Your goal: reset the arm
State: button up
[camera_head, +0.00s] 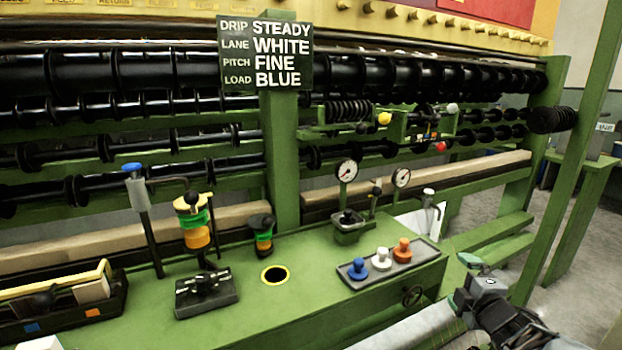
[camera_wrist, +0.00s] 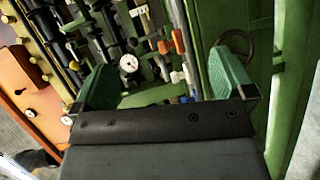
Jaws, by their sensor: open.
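My gripper (camera_head: 466,280) is at the lower right in the head view, just off the right end of the green machine bench (camera_head: 330,300). In the wrist view its two green fingers (camera_wrist: 165,86) stand wide apart with nothing held between them. A dark tray (camera_head: 388,265) on the bench, left of my gripper, holds a blue peg (camera_head: 358,268), a white peg (camera_head: 381,258) and an orange peg (camera_head: 402,250). My gripper is apart from the tray.
A sign (camera_head: 265,54) reads drip steady, lane white, pitch fine, load blue. Two gauges (camera_head: 347,171) rise behind the tray. A handwheel (camera_head: 412,296) sits on the bench front. A green post (camera_head: 565,160) stands right of my arm. Open floor (camera_head: 570,265) lies at right.

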jog(key=s+a+r+m+g+h+p, duration=0.1)
jog(key=a+r+m+g+h+p, duration=0.15)
jog(key=r+m+p, duration=0.35)
jog(key=s+a+r+m+g+h+p, duration=0.1)
jog(key=s+a+r+m+g+p, duration=0.15)
jog(key=r+m+p, duration=0.4)
jog(key=s+a+r+m+g+y+p, duration=0.4)
jog(key=s+a+r+g+p, duration=0.3)
jog(key=s+a+p, duration=0.4)
jog(key=shift+a+r, duration=0.25)
jog(key=shift+a, duration=0.55)
jog(key=shift+c, duration=0.3)
